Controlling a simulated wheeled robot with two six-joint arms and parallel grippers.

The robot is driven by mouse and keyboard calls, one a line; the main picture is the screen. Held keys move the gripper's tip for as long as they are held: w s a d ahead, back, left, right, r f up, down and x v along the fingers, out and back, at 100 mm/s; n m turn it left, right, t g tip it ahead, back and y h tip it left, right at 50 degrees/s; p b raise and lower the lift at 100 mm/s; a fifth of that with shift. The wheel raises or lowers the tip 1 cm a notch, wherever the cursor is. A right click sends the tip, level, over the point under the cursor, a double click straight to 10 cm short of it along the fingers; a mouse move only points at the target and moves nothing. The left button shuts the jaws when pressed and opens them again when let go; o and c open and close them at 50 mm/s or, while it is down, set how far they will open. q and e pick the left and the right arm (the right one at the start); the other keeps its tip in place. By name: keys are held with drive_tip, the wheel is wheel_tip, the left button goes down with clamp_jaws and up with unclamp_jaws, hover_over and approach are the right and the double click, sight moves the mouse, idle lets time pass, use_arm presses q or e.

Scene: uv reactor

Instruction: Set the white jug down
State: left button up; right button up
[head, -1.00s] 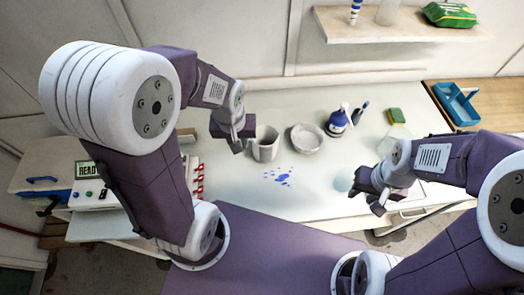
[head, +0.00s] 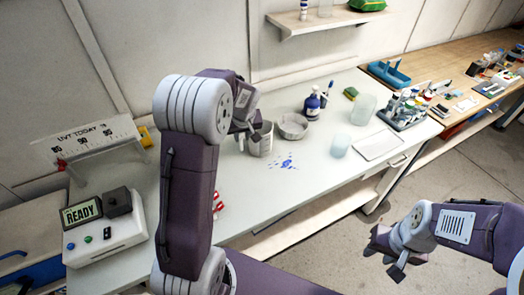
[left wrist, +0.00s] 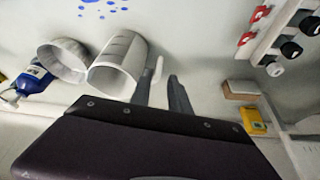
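The white jug (head: 261,142) stands upright on the pale worktop, left of a white bowl (head: 292,126). In the left wrist view the jug (left wrist: 118,66) shows its grey marks, with its handle towards my fingers. My left gripper (head: 246,136) is at the jug's left side, partly hidden by my arm in the head view. Its two fingers (left wrist: 161,88) are apart, with the handle near their tips and a visible gap on one side. My right gripper (head: 384,260) is open and empty, out over the floor in front of the worktop.
Blue spots (head: 285,163) mark the worktop in front of the jug. A blue bottle (head: 312,104) stands behind the bowl. A beaker (head: 339,146), a tray (head: 378,145) and a rack (head: 408,110) are to the right. A READY box (head: 105,235) is at left.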

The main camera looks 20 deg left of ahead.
sight(242, 145)
use_arm(q)
drive_tip(key=x, duration=0.4)
drive_tip(key=shift+w+a+f, duration=0.1)
drive_tip(key=shift+w+f, duration=0.05)
drive_tip(key=shift+f, duration=0.1)
drive_tip(key=p+x, duration=0.1)
drive_tip(key=x, duration=0.4)
drive_tip(key=shift+f, duration=0.1)
clamp_jaws()
idle(1.1)
